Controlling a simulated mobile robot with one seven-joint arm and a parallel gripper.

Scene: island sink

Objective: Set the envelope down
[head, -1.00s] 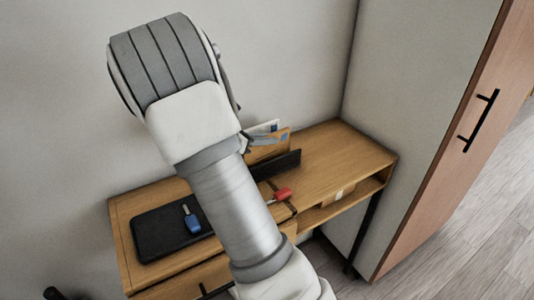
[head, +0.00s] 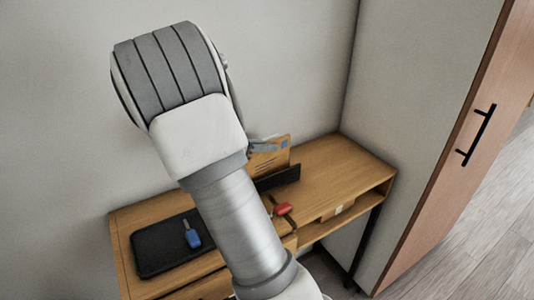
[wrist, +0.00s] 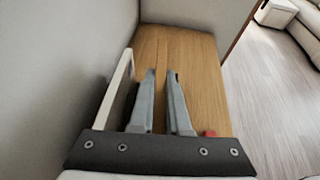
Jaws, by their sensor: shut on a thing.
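The tan envelope (head: 270,161) with a blue stamp stands upright at the dark letter holder (head: 280,178) on the wooden desk. My gripper (head: 263,147) is at its upper left part, shut on it. My arm hides part of the envelope and holder, and I cannot tell whether the envelope's lower edge touches anything. In the wrist view my gripper's two fingers (wrist: 163,75) point at the desk top with a narrow gap; the envelope is hard to make out there.
A black tray (head: 150,253) with a blue-headed key (head: 192,235) lies on the desk's left. A red-headed key (head: 283,209) lies near the front edge. The desk's right end (head: 345,160) is clear. A pale upright panel (wrist: 115,92) stands left of my fingers. A tall cabinet (head: 450,140) stands at right.

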